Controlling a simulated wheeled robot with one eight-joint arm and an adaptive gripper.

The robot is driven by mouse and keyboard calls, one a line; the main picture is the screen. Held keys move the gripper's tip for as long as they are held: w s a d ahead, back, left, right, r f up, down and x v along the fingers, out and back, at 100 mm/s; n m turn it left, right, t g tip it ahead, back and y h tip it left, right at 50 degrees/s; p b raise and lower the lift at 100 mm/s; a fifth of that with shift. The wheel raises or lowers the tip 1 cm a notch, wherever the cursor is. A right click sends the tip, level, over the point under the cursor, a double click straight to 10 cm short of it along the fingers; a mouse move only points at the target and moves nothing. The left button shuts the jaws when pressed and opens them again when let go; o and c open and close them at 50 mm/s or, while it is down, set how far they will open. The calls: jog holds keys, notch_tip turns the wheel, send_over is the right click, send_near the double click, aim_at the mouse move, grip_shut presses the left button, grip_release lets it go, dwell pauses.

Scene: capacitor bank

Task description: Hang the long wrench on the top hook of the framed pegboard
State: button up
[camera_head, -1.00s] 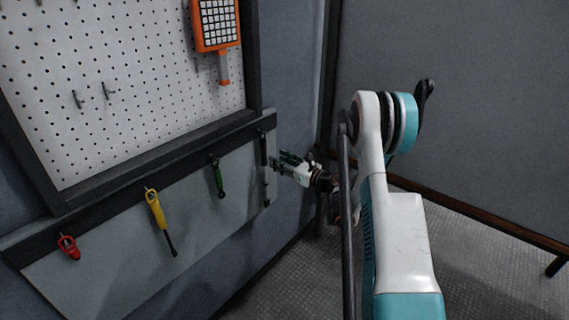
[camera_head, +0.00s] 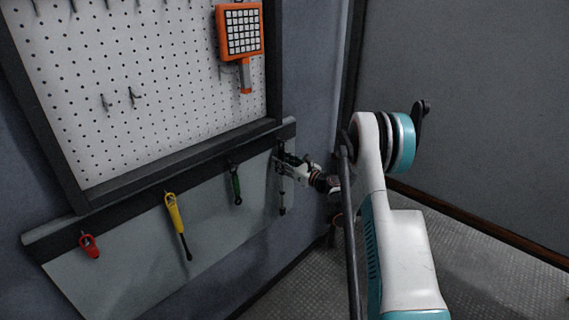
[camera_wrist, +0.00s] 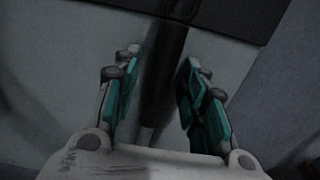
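A long dark wrench (camera_head: 282,198) hangs upright at the right end of the lower rail. My gripper (camera_head: 282,160) is at its upper part, partly covering it. In the wrist view, my gripper (camera_wrist: 162,66) is open, with teal-padded fingers on both sides of the dark shaft (camera_wrist: 163,75). Gaps show between the pads and the shaft. The framed pegboard (camera_head: 170,75) is up and left of my gripper. Two hooks (camera_head: 135,97) stick out at its middle left, and several more hooks (camera_head: 138,3) show at its top edge, partly cut off.
An orange grid-faced tool (camera_head: 242,35) hangs at the pegboard's right. A grey wall panel (camera_head: 460,110) stands at the right, with textured floor below.

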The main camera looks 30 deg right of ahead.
grip_shut()
jog(key=shift+r, duration=0.15)
jog(key=shift+s+r, duration=0.15)
jog(key=shift+r, duration=0.1)
jog(key=shift+s+d+r, duration=0.2)
jog(key=shift+s+r, duration=0.2)
jog(key=shift+s, duration=0.05)
jog(key=v, duration=1.2)
dwell(0.5)
